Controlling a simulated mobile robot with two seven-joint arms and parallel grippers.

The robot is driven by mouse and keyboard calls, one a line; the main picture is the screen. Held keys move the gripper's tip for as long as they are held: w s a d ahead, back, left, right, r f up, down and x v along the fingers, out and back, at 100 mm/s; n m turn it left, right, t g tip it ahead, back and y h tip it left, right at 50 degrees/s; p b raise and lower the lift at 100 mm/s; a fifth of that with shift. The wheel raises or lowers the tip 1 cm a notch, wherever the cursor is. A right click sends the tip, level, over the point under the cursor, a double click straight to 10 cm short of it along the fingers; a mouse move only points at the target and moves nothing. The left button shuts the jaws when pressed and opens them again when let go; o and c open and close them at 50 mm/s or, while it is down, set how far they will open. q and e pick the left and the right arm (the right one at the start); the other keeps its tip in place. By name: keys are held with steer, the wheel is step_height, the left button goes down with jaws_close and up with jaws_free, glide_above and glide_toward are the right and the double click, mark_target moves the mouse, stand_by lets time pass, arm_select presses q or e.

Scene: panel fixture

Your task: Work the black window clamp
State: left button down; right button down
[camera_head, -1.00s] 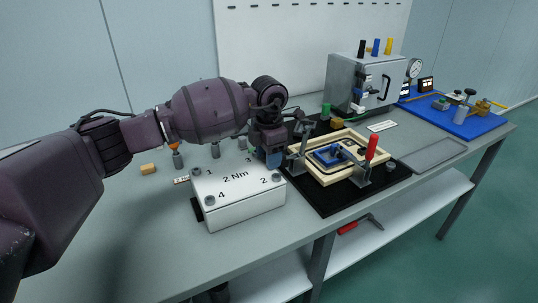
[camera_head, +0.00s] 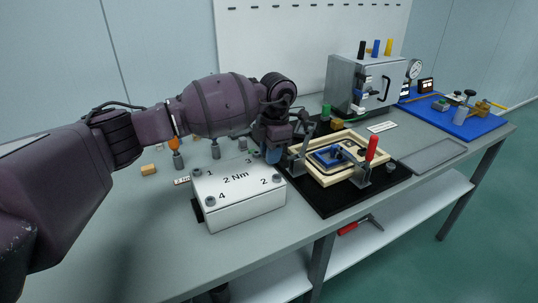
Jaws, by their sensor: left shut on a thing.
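The window fixture lies on a black base plate (camera_head: 318,200), with a light wooden frame (camera_head: 352,141) and a blue part (camera_head: 327,155) in its middle. A clamp with an upright red handle (camera_head: 371,148) stands at the frame's near right. The black window clamp (camera_head: 297,160) is at the frame's left side; its grey metal part shows and its handle is mostly hidden by my gripper. My left gripper (camera_head: 297,138) is at this clamp, shut on it, above the left edge of the frame. Its fingertips are hard to make out. My right gripper is not in view.
A white box (camera_head: 240,204) marked "2 Nm" stands close to the left of the fixture. A grey metal cabinet (camera_head: 345,80) is behind, and a blue board (camera_head: 470,122) with fittings is at the far right. A grey tray (camera_head: 433,156) lies right of the fixture.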

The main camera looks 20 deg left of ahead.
arm_select(q)
steer(key=shift+w+d+r+g+y, duration=0.35)
steer(key=shift+r+g+y, duration=0.15)
steer(key=shift+r+g, duration=0.1)
steer(key=shift+w+d+r+g+y, duration=0.2)
steer(key=shift+w+r+g+y, duration=0.1)
steer(key=shift+r+g+y, duration=0.25)
steer(key=shift+w+d+r+g+y, duration=0.45)
steer(key=shift+w+g+y, duration=0.15)
steer(key=shift+g, duration=0.45)
steer(key=c, duration=1)
jaws_free()
